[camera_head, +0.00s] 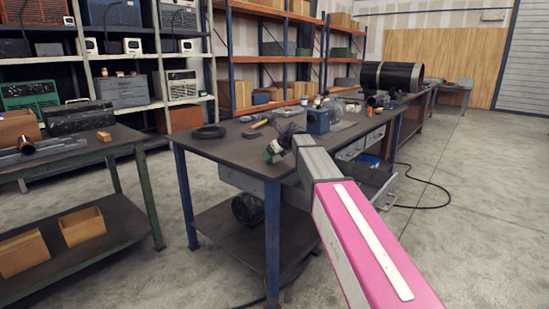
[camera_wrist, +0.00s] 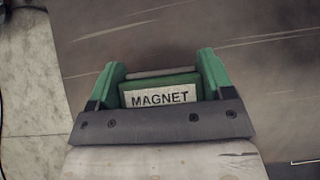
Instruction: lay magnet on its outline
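The magnet (camera_wrist: 160,93) is a green block with a white label reading MAGNET and a grey bar along its far edge. In the wrist view it sits between the two green fingers of my gripper (camera_wrist: 163,85) and spans the gap, so the gripper is shut on it. In the head view my gripper (camera_head: 272,152) is over the near side of the dark workbench top (camera_head: 225,147). The magnet cannot be made out clearly there. No outline for the magnet can be made out in either view.
A black coil (camera_head: 208,131) and a small tool (camera_head: 259,124) lie on the bench left of and behind my gripper. A blue container (camera_head: 318,121) and a clear bin (camera_head: 289,117) stand behind it. A large black pipe (camera_head: 392,76) is farther back. The bench's front-left top is clear.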

